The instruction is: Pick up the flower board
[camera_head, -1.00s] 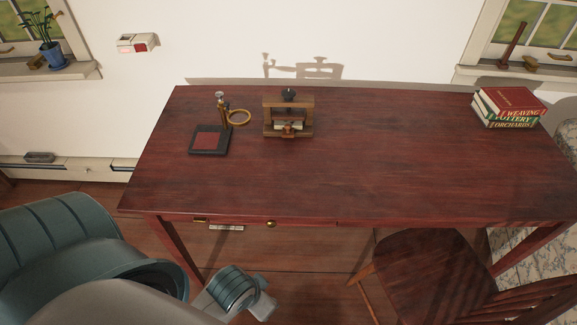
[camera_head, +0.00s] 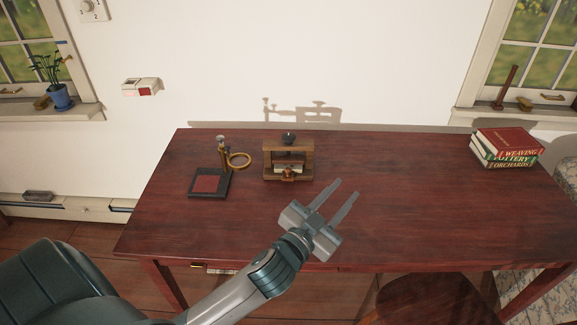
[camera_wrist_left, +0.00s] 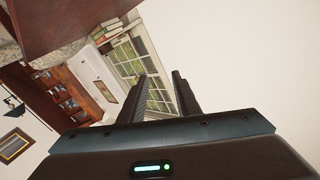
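No thing with a clear flower picture shows, so I cannot tell which one is the flower board. A dark square board with a red face (camera_head: 208,182) lies at the left of the desk, at the foot of a stand with a brass ring (camera_head: 238,160). A small wooden press (camera_head: 302,172) with a black knob stands right of it. My left gripper (camera_head: 347,188) is open and empty over the desk, right of and nearer than the press. Its parted fingers also show in the left wrist view (camera_wrist_left: 160,76), with no task object between them. My right gripper is out of view.
The red-brown desk (camera_head: 420,205) is clear in its middle and right. Several stacked books (camera_head: 508,143) sit at its far right. A wooden chair (camera_head: 430,298) stands at the front right. A white wall rises behind the desk.

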